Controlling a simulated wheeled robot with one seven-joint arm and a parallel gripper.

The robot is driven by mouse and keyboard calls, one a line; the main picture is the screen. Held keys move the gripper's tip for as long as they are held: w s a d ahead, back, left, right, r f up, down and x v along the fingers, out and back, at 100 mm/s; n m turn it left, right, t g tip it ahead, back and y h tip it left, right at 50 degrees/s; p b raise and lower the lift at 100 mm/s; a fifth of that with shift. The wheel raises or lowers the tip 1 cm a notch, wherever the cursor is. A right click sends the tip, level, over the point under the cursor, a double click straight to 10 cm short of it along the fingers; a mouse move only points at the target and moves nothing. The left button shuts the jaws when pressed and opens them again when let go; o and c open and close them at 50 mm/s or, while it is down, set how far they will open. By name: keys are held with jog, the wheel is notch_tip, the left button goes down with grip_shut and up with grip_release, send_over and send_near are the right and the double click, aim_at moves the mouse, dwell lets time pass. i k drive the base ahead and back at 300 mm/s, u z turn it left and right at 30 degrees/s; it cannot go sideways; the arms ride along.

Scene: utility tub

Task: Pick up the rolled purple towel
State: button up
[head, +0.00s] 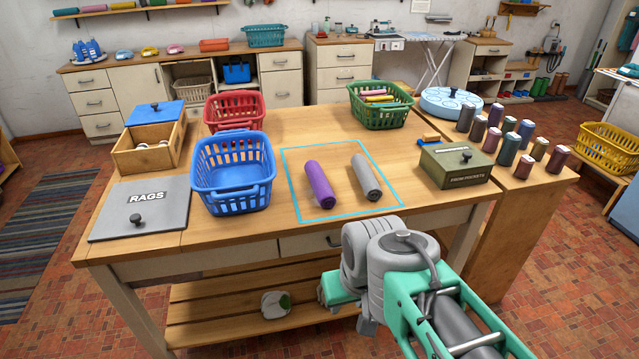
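The rolled purple towel (319,184) lies on the wooden table, inside a blue outlined rectangle (289,180). It lies roughly front to back, slightly tilted in the picture. A rolled grey towel (366,178) lies to its right in the same outline, with a gap between them. My gripper (343,290) is at the lower middle, in front of the table edge and apart from both towels. My own wrist hides most of it, and its fingertips cannot be made out clearly.
A blue basket (232,200) and a grey RAGS lid (141,211) stand left of the outline. A red basket (234,98) and a green basket (405,116) with rolls are behind. A green box (453,172) and several dark rolls stand right. Bare tabletop surrounds the outline.

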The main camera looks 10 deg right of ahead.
aim_at(323, 193)
jog(key=k, duration=0.6)
jog(key=u, duration=0.4)
jog(key=i, duration=1.75)
jog(key=u, duration=0.15)
